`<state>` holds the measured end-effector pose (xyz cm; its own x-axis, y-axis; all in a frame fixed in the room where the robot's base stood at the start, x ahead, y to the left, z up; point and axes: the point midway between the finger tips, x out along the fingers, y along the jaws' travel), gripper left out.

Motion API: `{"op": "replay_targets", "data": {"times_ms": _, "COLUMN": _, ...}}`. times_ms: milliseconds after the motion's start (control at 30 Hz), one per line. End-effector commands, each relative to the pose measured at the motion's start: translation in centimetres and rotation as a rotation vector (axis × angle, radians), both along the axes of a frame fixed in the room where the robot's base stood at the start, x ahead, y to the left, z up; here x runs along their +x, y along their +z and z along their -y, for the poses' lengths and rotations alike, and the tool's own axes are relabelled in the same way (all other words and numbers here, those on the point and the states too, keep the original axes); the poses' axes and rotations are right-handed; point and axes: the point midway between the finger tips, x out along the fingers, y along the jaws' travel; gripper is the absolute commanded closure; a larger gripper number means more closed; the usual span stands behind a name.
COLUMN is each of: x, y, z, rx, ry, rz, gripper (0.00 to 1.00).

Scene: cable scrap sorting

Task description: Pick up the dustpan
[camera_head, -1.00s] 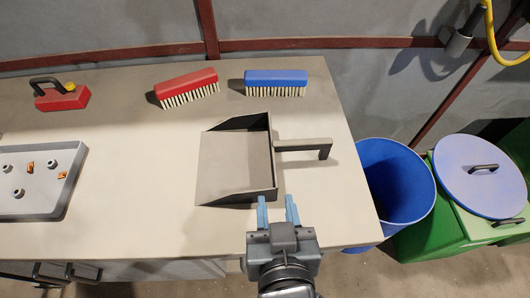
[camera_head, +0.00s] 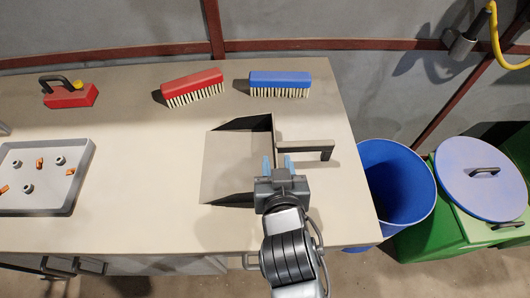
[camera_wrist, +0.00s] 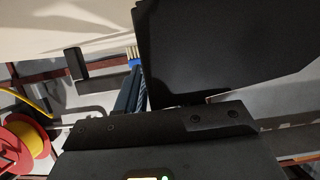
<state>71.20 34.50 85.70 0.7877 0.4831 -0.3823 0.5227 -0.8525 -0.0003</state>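The dustpan (camera_head: 230,165) lies on the workbench in the head view, its pan opening to the left. Its dark handle (camera_head: 312,149) extends right from the pan's back wall and bends at the end. My gripper (camera_head: 278,161) is over the pan's right edge, near the base of the handle. Its two blue fingers are apart with no object seen held between them. My gripper's body hides part of the pan's back corner. In the wrist view the dark pan (camera_wrist: 205,45) fills the upper middle, with the handle (camera_wrist: 98,78) to the left of the fingers. Contact cannot be told.
A red brush (camera_head: 192,85) and a blue brush (camera_head: 280,82) lie behind the dustpan. A grey tray (camera_head: 75,190) with small parts and a red block (camera_head: 72,96) are at left. A blue bin (camera_head: 397,180) stands beyond the bench's right edge.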

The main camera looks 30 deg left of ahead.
Motion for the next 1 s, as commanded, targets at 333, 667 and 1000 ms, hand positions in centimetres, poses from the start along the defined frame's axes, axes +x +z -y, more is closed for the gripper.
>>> {"op": "replay_targets", "data": {"times_ms": 333, "x": 0.07, "y": -0.08, "z": -0.05, "rx": 0.0, "ry": 0.0, "rz": 0.0, "gripper": 0.74}}
{"op": "replay_targets", "data": {"times_ms": 667, "x": 0.06, "y": -0.09, "z": -0.02, "rx": -0.001, "ry": 0.0, "rz": -0.001, "gripper": 1.0}}
{"op": "replay_targets", "data": {"times_ms": 1000, "x": 0.05, "y": -0.06, "z": -0.03, "rx": 0.0, "ry": 0.0, "rz": 0.0, "gripper": 1.0}}
